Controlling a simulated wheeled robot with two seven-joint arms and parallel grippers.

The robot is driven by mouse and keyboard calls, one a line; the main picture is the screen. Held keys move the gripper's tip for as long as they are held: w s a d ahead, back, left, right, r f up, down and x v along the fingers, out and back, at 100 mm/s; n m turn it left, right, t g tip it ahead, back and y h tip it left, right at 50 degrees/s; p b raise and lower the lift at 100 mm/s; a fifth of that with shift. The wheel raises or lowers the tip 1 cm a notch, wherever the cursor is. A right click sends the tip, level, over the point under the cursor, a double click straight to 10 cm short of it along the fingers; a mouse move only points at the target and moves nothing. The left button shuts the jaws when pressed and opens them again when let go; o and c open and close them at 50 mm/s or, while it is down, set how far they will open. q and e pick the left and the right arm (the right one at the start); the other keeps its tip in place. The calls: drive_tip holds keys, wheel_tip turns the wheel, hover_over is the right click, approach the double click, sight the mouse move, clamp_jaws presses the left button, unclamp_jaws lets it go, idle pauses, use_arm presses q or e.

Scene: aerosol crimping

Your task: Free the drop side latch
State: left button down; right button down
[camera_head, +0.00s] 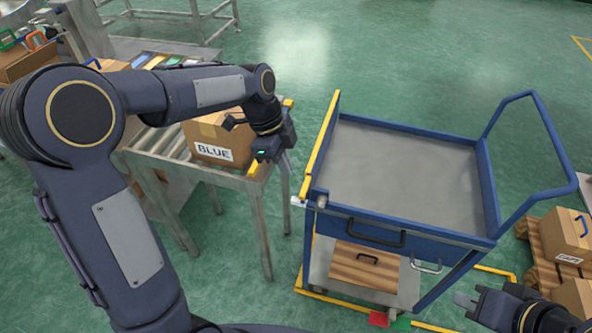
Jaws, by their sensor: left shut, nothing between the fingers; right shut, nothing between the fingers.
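A blue cart (405,180) with a grey top stands right of centre. Its left side carries a yellow drop side (322,140), which stands up along that edge. A small pale latch-like piece (298,201) sits at the near end of the drop side, at the cart's near left corner. My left gripper (287,180) is shut and empty, pointing down just left of the drop side and above the pale piece. I cannot tell whether its tips touch that piece. My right gripper (464,300) is shut and empty at the lower right, apart from the cart.
A roller conveyor (165,140) with a cardboard box marked BLUE (218,140) stands left of the cart. Boxes on a pallet (536,262) are at the right. Red (378,318) and green (402,323) pieces lie near the cart's base.

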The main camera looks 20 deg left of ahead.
sight(298, 200)
use_arm(q)
drive_tip(key=x, duration=0.9)
drive_tip(key=shift+f, duration=0.15)
drive_tip(key=shift+s, duration=0.1)
drive_tip(key=shift+a+f+h+b, duration=0.2)
drive_tip(key=shift+f+h+b, duration=0.2)
drive_tip(key=shift+b, duration=0.45)
wheel_tip(298, 200, down, 10)
drive_tip(key=d+h+b, duration=0.2)
drive_tip(key=h+b, duration=1.4)
drive_tip(key=b, duration=1.6)
drive_tip(key=shift+d+g+b, duration=0.3)
drive_tip(key=shift+r, duration=0.1)
